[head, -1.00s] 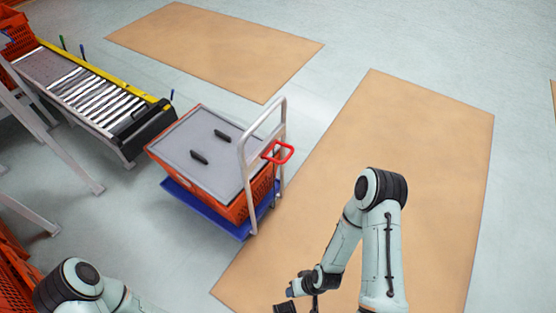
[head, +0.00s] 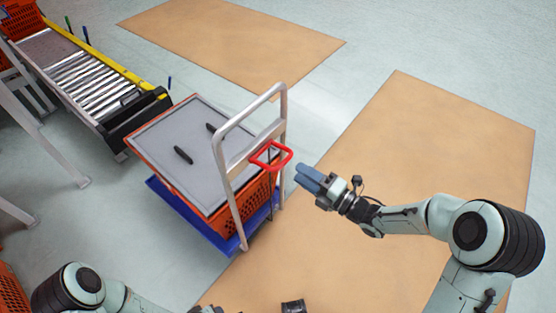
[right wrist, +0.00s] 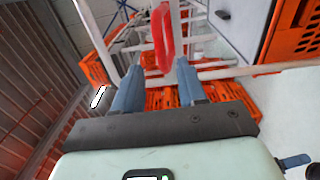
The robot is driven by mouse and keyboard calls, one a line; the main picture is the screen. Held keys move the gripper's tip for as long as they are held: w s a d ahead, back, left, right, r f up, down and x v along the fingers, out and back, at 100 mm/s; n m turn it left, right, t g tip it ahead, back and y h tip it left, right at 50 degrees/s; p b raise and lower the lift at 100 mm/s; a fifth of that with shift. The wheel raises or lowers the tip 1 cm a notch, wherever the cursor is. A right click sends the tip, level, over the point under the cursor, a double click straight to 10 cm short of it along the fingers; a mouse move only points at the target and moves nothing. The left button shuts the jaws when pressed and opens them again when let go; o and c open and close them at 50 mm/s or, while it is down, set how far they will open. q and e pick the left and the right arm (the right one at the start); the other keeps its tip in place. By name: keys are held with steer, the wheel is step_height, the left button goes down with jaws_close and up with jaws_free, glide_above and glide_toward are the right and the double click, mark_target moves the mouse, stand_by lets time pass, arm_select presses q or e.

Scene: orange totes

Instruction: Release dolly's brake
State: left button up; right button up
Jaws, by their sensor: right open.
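The dolly is a blue platform (head: 190,215) with a grey metal push handle (head: 225,135). A red brake loop (head: 271,155) sits on the handle's right side. My right gripper (head: 304,178) is just right of the red loop in the head view, apart from it, pointing toward it. In the right wrist view the red loop (right wrist: 162,38) shows between and beyond the two blue fingers (right wrist: 157,88), which are open and empty. My left arm shows only in part at the bottom left of the head view; its fingers are not clearly seen.
An orange tote with a grey lid (head: 180,140) stands on the dolly. A roller conveyor (head: 85,80) with a yellow edge is at the upper left. Tan floor areas (head: 420,150) and open floor lie to the right.

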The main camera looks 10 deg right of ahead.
steer(key=x, duration=0.9)
steer(key=shift+b, duration=0.45)
steer(key=shift+f, duration=0.1)
jaws_close()
